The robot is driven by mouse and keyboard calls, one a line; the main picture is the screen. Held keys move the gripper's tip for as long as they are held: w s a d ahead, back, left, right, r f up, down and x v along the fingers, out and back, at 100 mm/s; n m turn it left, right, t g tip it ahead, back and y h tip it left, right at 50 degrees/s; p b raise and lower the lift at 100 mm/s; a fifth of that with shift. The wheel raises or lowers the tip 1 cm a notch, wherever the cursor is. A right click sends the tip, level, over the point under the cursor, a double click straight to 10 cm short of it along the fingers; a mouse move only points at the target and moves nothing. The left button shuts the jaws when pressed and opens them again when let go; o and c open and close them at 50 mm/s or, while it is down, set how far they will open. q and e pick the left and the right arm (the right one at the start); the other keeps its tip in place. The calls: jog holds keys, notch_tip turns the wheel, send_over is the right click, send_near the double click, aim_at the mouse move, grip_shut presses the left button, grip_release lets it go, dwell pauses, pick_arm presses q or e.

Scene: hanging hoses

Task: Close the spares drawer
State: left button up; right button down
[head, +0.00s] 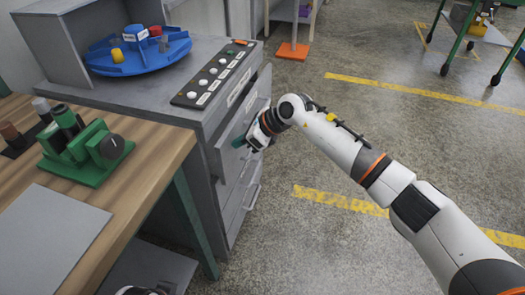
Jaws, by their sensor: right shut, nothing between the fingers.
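The grey cabinet (190,108) stands at the centre left with its drawers on its right side. Its top drawer (224,158) stands out from the cabinet face, partly open; I cannot read a spares label on it. My right gripper (239,141) is shut and empty, with its dark green fingertips at the drawer front. I cannot tell whether they touch it. The gripper and wrist hide part of the front.
A blue turntable (137,56) with small coloured parts and a black labelled strip (213,74) sit on the cabinet. A wooden bench (150,165) with a green fixture (86,152) stands at the left. The floor (310,130) at the right is largely clear.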

aim_at(230, 135)
jog(key=shift+w+a+f+b, duration=0.1)
jog(key=shift+w+a+b, duration=0.1)
jog(key=shift+a, duration=0.4)
jog(key=shift+w+a+b, duration=0.15)
jog(key=shift+a+b, duration=0.05)
jog(key=shift+a, duration=0.4)
jog(key=shift+w+a, duration=0.15)
jog(key=shift+a, duration=0.45)
pick_arm(q)
jog(key=shift+s+b+v, duration=0.2)
jog(key=shift+b+v, duration=0.1)
jog(key=shift+v, duration=0.7)
pick_arm(e)
jog(key=shift+r, duration=0.2)
jog(key=shift+a+r, duration=0.1)
jog(key=shift+a, duration=0.05)
